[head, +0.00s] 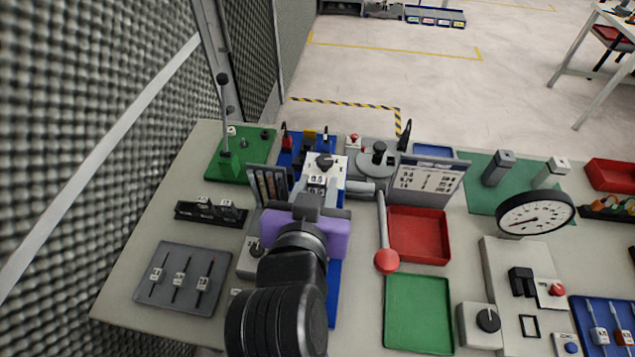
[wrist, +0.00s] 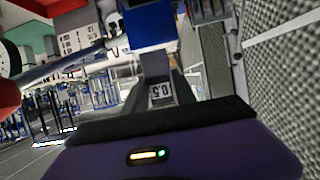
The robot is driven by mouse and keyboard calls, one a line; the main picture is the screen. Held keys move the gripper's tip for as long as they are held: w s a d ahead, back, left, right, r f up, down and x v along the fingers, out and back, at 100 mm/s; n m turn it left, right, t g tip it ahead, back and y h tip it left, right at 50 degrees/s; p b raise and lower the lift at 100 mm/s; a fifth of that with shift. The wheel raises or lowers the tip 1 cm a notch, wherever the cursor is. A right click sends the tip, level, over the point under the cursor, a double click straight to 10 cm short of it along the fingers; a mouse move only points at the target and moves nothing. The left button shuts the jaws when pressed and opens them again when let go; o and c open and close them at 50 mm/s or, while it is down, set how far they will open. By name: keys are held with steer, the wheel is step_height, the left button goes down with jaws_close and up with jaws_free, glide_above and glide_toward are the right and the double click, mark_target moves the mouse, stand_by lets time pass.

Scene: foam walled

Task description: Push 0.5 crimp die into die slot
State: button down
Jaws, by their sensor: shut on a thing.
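My gripper (head: 314,203) is shut on the 0.5 crimp die, a small block whose white label (head: 316,180) reads 0.5. In the wrist view the die's label (wrist: 162,92) shows between the two grey fingers (wrist: 160,75). The die is at the front of the white and blue crimp press (head: 337,167), which has a black knob on top. In the wrist view a blue part of the press (wrist: 150,25) is just beyond the fingertips. The die slot is hidden behind the die and fingers, so I cannot tell how deep the die sits.
A black die rack (head: 210,212) and a grey tool tray (head: 183,278) lie left. A lever with a red ball (head: 386,260) stands close right of my arm. A red tray (head: 419,233), a green tray (head: 418,313) and a dial gauge (head: 535,212) are further right.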

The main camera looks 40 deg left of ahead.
steer(key=shift+f+b, duration=1.95)
steer(key=shift+f, duration=0.9)
steer(key=shift+f+b, duration=0.9)
steer(key=shift+f, duration=1.05)
steer(key=c, duration=0.9)
jaws_free()
steer(key=shift+s, duration=0.1)
steer(key=b+v, duration=0.1)
steer(key=v, duration=0.6)
steer(key=shift+s+d+r, duration=0.2)
steer(key=shift+s, duration=0.05)
steer(key=shift+f, duration=0.1)
